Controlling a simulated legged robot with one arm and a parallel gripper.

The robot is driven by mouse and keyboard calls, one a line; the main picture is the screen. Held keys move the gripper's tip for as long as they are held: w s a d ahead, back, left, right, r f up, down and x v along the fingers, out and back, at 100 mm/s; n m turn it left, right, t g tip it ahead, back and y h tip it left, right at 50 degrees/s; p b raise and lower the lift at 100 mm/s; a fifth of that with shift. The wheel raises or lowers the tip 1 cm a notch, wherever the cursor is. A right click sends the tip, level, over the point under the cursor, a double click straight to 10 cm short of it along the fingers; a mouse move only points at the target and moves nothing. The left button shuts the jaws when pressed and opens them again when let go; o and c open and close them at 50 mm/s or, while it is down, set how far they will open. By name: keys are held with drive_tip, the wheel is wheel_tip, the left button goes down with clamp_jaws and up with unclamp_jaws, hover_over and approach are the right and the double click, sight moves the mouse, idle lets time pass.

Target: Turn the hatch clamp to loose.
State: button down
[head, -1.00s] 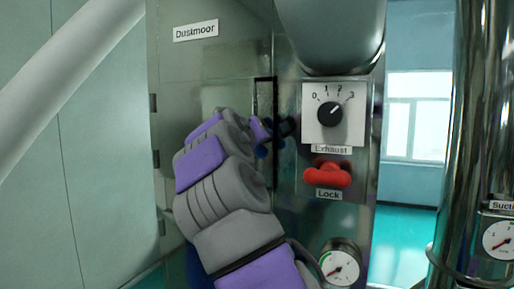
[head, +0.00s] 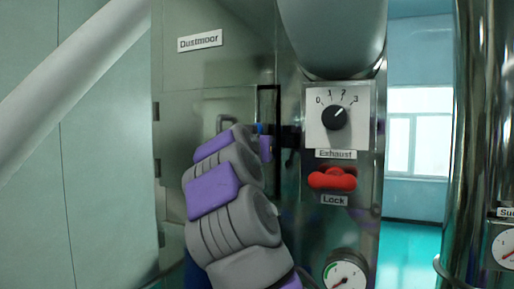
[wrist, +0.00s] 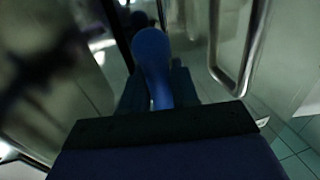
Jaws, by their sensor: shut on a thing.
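The hatch clamp has a dark mount (head: 289,136) at the right edge of the hatch door (head: 205,105) in the head view. A bit of its blue handle (head: 261,128) shows beside the mount, and the rest is hidden by my arm. In the wrist view the rounded blue handle (wrist: 152,55) stands between my fingers. My gripper (wrist: 156,88) is shut on this handle. In the head view one purple finger part of my gripper (head: 265,148) shows just below the blue. I cannot read the clamp's exact angle.
Right of the clamp are the Exhaust dial (head: 336,117), the red Lock knob (head: 332,179) and a gauge (head: 345,274). A metal door handle (wrist: 238,55) is close on the right in the wrist view. A shiny pipe (head: 480,120) stands at far right.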

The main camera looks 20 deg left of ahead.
idle(0.4)
drive_tip(key=c, duration=1.2)
unclamp_jaws()
drive_tip(key=shift+a, duration=0.1)
drive_tip(key=shift+o, duration=1.1)
drive_tip(key=shift+a, duration=0.15)
drive_tip(key=shift+s+d, duration=0.2)
drive_tip(key=shift+s, duration=0.15)
drive_tip(key=s+d+b, duration=0.1)
drive_tip(key=s+b, duration=0.2)
drive_tip(key=s, duration=1.3)
drive_tip(key=shift+s+d+f, duration=0.15)
drive_tip(key=shift+s+d, duration=0.05)
